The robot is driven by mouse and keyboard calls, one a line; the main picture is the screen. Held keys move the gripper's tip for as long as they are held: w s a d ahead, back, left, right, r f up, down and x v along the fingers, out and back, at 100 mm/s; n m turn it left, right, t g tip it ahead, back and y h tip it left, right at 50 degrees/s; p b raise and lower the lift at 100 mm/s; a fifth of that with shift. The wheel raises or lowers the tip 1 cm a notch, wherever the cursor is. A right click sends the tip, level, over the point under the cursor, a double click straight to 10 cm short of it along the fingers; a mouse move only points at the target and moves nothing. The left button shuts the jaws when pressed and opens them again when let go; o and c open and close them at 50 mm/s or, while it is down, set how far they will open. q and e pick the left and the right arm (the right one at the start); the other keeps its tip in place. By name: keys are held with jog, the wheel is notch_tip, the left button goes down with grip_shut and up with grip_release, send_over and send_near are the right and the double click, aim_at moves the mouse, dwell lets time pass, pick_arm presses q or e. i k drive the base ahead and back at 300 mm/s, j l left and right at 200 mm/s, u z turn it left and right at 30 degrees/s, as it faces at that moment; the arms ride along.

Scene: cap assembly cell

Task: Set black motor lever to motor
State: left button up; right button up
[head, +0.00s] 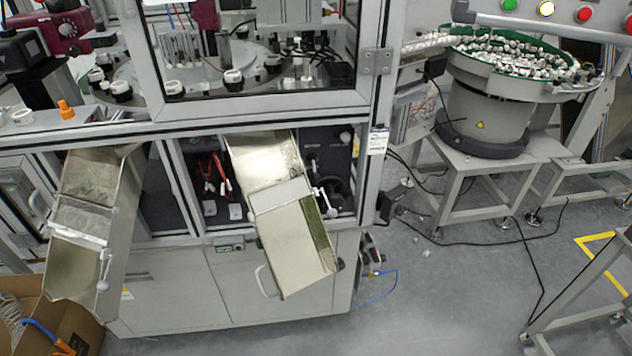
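A dark control recess (340,160) shows in the open cabinet, to the right of the upper metal chute. It holds small white lettering, a pale round knob (346,137) and a black round part (336,179). The black motor lever is too small to make out with certainty there, and its setting cannot be read. The chute hides part of this recess. Neither of my grippers is in view.
A metal chute (295,245) slopes out of the cabinet, and another chute (85,215) stands at left over a cardboard box (90,335). A bowl feeder (490,100) stands at right. Grey floor (450,290) is open at lower right, with cables across it.

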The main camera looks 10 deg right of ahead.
aim_at(315, 176)
jog(key=i+l, duration=0.1)
jog(key=l, duration=2.3)
jog(key=i+z, duration=0.05)
